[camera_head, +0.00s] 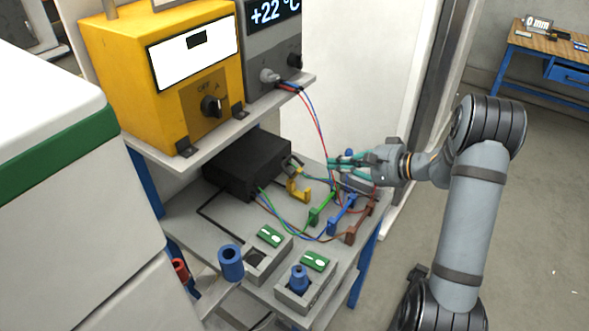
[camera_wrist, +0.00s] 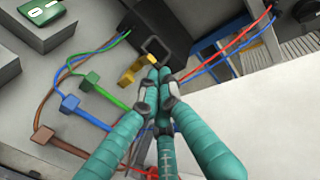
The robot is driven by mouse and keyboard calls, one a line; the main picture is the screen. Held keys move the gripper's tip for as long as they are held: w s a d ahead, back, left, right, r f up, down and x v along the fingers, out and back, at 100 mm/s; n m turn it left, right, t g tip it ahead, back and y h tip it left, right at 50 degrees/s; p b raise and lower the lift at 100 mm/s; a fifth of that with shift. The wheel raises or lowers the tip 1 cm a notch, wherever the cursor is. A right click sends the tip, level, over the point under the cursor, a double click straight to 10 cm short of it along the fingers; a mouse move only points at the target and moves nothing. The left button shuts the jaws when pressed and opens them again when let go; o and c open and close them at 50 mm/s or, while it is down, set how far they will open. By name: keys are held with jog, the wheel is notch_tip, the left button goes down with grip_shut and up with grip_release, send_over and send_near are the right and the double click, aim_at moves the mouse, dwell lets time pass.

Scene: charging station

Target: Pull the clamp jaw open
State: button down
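My gripper (camera_head: 335,168) has teal fingers and is above the right part of the lower bench shelf. In the wrist view my gripper (camera_wrist: 158,75) has its fingertips close together; whether they touch each other or grip anything is unclear. A yellow clamp-like piece (camera_head: 298,186) stands at the front right of a black box (camera_head: 246,163); I take it for the clamp, though its jaw cannot be made out clearly. In the head view the fingers are to its right. In the wrist view the yellow piece (camera_wrist: 130,76) is just left of the fingertips and a dark square loop lies beyond them.
Green (camera_head: 318,216), blue (camera_head: 341,214) and brown (camera_head: 361,222) pieces with wires lie nearby. Red and blue wires hang down by the gripper. A yellow instrument (camera_head: 163,80) sits on the upper shelf.

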jog(key=p+x, duration=0.4)
jog(key=x, duration=0.9)
jog(key=shift+w+a+f, duration=0.1)
jog(key=shift+w+a, duration=0.05)
jog(key=shift+a, duration=0.1)
jog(key=shift+a+p, duration=0.1)
jog(key=shift+p, duration=0.3)
jog(key=shift+w, duration=0.1)
jog(key=shift+a+h, duration=0.15)
jog(key=shift+h, duration=0.25)
